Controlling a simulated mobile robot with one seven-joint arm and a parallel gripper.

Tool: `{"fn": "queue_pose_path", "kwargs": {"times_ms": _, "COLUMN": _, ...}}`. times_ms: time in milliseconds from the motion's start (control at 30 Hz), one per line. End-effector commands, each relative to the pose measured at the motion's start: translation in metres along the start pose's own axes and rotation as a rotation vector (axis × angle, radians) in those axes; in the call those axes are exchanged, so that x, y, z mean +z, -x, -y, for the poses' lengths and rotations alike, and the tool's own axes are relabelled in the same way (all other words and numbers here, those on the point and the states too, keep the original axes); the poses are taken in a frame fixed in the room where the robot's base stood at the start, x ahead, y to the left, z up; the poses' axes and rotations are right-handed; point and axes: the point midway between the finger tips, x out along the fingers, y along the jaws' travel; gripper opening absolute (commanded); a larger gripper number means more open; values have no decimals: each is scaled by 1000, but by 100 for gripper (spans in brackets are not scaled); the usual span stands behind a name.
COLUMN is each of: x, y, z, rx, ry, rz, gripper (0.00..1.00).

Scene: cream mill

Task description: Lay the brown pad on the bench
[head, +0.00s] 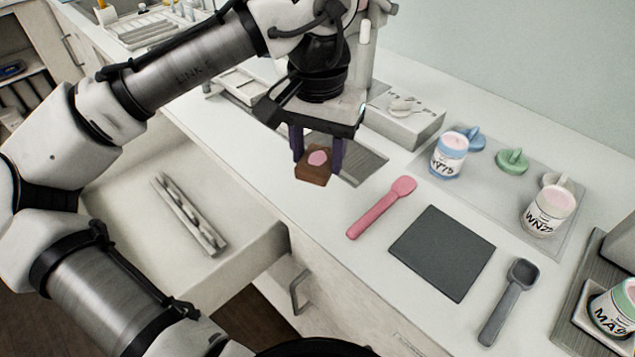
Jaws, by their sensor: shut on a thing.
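The brown pad (313,177) is a small block-like brown piece with a pink patch on its upper face. My gripper (317,158) points down and its two dark purple fingers are shut on the pad, one at each side. The pad is held near the front edge of the white bench (365,220); I cannot tell for sure whether its underside touches the bench. A grey metal plate or recess (366,166) lies behind it, partly hidden by the gripper.
A pink scoop (381,208), dark grey square mat (442,252) and grey scoop (508,301) lie to the right. Labelled tubs (449,156) and (547,212) stand on a tray (497,212) behind. An open drawer (272,245) juts out below the bench at left.

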Motion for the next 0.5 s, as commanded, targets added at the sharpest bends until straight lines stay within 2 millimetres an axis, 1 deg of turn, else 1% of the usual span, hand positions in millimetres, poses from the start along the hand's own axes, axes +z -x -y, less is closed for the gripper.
{"fn": "queue_pose_path", "kwargs": {"times_ms": 33, "x": 1, "y": -10, "z": 0, "rx": 1, "ry": -1, "rz": 1, "gripper": 23}}
{"fn": "queue_pose_path", "kwargs": {"times_ms": 100, "x": 0, "y": -19, "z": 0, "rx": 1, "ry": -1, "rz": 1, "gripper": 23}}
{"fn": "queue_pose_path", "kwargs": {"times_ms": 333, "x": 0, "y": -35, "z": 0, "rx": 1, "ry": 1, "rz": 0, "gripper": 23}}
{"fn": "queue_pose_path", "kwargs": {"times_ms": 500, "x": 0, "y": -61, "z": 0, "rx": 0, "ry": 1, "rz": 2, "gripper": 23}}
